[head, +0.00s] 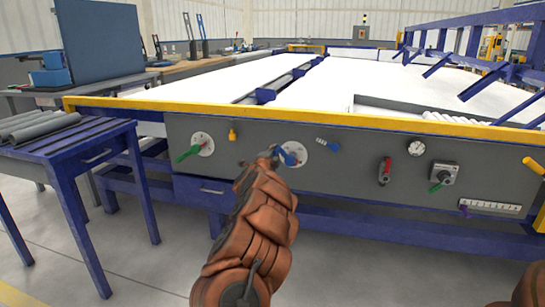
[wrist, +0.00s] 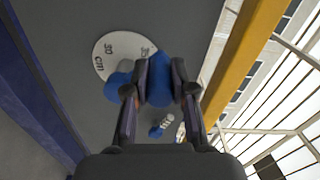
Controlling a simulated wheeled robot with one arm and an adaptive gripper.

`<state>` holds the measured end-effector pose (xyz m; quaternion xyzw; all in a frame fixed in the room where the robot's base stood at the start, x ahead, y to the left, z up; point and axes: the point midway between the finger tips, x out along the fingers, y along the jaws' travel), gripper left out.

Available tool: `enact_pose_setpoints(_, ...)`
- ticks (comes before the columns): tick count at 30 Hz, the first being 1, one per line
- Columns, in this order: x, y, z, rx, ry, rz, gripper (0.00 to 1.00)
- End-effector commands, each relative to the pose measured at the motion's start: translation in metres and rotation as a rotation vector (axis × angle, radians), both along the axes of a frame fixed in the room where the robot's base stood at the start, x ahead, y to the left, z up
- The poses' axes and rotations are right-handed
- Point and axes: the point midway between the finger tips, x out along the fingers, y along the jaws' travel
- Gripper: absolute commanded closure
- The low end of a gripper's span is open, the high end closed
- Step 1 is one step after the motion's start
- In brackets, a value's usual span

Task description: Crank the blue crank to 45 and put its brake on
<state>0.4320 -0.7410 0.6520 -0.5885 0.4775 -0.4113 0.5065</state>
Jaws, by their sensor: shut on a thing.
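The blue crank (head: 288,158) sits on a white round dial (head: 300,147) in the grey front panel. My gripper (wrist: 159,80) is shut on the crank's blue handle (wrist: 159,92), which shows between the fingers in the wrist view. The dial (wrist: 103,62) there shows "30", "35" and "cm"; the rest of its scale is hidden, and I cannot read the crank's setting. The blue brake lever (head: 328,144) is right of the dial in the head view, apart from my gripper. It also shows in the wrist view (wrist: 156,131).
A green crank (head: 188,154) with its dial and a yellow lever (head: 232,135) are left on the panel. A red lever (head: 386,166), a gauge (head: 416,149) and a green-handled switch (head: 440,179) are right. A yellow rail (head: 300,116) runs above. A blue table (head: 75,140) holds grey pipes.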

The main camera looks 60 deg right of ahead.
Motion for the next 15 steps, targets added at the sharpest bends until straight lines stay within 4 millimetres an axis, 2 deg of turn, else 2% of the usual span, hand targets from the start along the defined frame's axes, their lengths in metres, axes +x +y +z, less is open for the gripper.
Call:
enact_pose_setpoints(12,-0.0027,-0.0012,0.0012,0.001,-0.009,-0.004,1.0)
enact_pose_setpoints(13,-0.0028,-0.0012,0.0013,0.001,-0.009,-0.004,0.72)
enact_pose_setpoints(15,-0.0025,-0.0011,0.0012,0.001,-0.008,-0.004,0.65)
